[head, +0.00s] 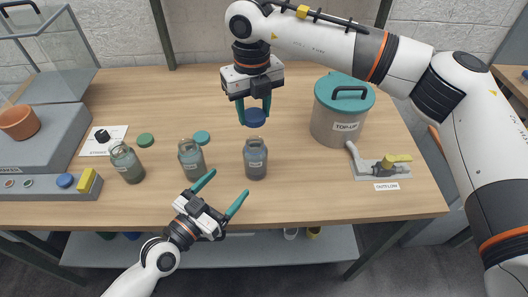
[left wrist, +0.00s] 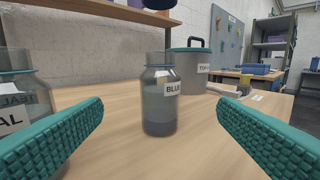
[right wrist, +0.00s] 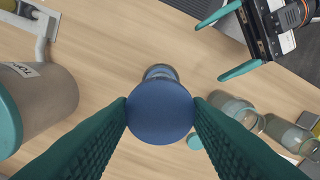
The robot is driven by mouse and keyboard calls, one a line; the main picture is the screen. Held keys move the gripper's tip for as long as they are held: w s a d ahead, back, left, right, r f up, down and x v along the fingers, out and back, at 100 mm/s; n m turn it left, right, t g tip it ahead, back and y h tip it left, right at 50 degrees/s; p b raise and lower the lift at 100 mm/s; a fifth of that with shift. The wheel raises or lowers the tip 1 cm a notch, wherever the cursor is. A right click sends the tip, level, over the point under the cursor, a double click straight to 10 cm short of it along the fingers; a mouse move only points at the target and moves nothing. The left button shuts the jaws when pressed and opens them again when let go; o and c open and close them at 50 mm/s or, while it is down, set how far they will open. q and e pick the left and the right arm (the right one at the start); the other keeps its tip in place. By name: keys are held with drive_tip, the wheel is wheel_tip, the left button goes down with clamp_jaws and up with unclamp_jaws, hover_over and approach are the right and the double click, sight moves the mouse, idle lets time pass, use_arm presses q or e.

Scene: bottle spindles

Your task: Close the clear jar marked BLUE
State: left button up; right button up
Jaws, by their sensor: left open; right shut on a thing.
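The clear jar marked BLUE (head: 255,160) stands upright and open on the table, the rightmost of three jars. It also shows in the left wrist view (left wrist: 158,105), its label partly turned to the right. My right gripper (head: 254,112) is shut on a blue lid (right wrist: 160,112) and holds it above that jar, apart from it. In the right wrist view the lid hides most of the jar. My left gripper (head: 224,190) is open and empty in front of the jar, with the jar between its fingers in the left wrist view but farther off.
Two other open jars (head: 191,158) (head: 127,162) stand to the left, with green (head: 145,140) and teal (head: 202,137) lids lying behind them. A large TOP-UP pot (head: 335,115) and an OUTFLOW valve (head: 390,162) stand to the right. A grey console (head: 40,140) fills the left side.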

use_arm(q)
drive_tip(key=shift+s+a, duration=0.1)
drive_tip(key=shift+s, duration=0.05)
use_arm(e)
drive_tip(key=shift+s+a, duration=0.1)
drive_tip(key=shift+s, duration=0.05)
use_arm(q)
drive_tip(key=x, duration=1.2)
drive_tip(key=c, duration=1.4)
drive_tip(key=shift+c, duration=0.2)
use_arm(e)
hover_over(255, 142)
drive_tip(key=shift+f, duration=2.45)
drive_tip(key=shift+f, duration=0.1)
drive_tip(key=shift+f, duration=0.8)
